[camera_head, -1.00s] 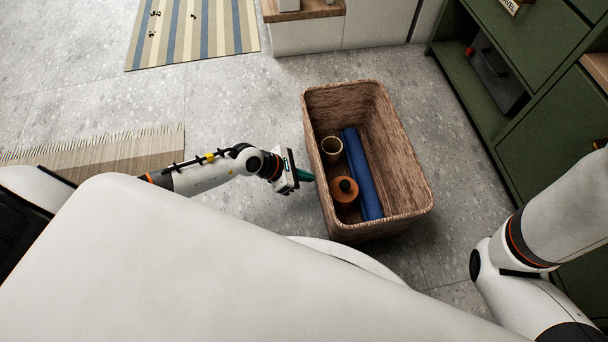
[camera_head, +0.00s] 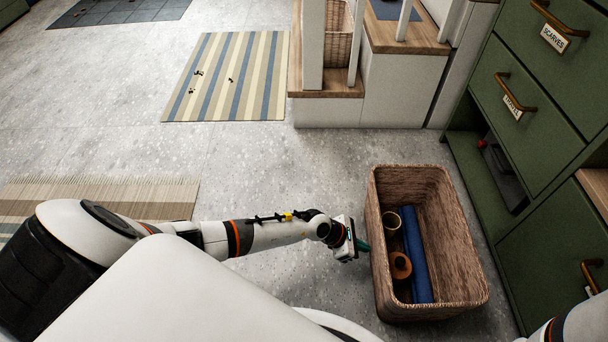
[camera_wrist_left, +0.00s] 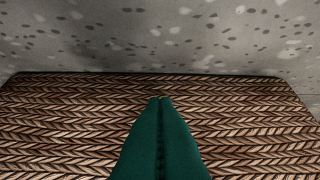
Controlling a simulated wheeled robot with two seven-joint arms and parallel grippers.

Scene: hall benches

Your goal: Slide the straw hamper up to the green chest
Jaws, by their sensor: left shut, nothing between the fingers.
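The straw hamper (camera_head: 450,262), a brown woven open-topped basket, stands upright on the floor at lower right in the head view. The green chest (camera_head: 535,125), with brass-handled drawers, stands to its right; a narrow strip of floor shows between them. My left gripper (camera_head: 363,245) is at the hamper's left side, its green fingers shut and empty, pointing at the wall. In the left wrist view the shut fingers (camera_wrist_left: 160,102) lie over the woven wall (camera_wrist_left: 60,125); I cannot tell whether the tips touch it. My right gripper is outside the view.
A striped rug (camera_head: 228,77) and a fringed rug (camera_head: 150,197) lie left. Floor between is clear.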

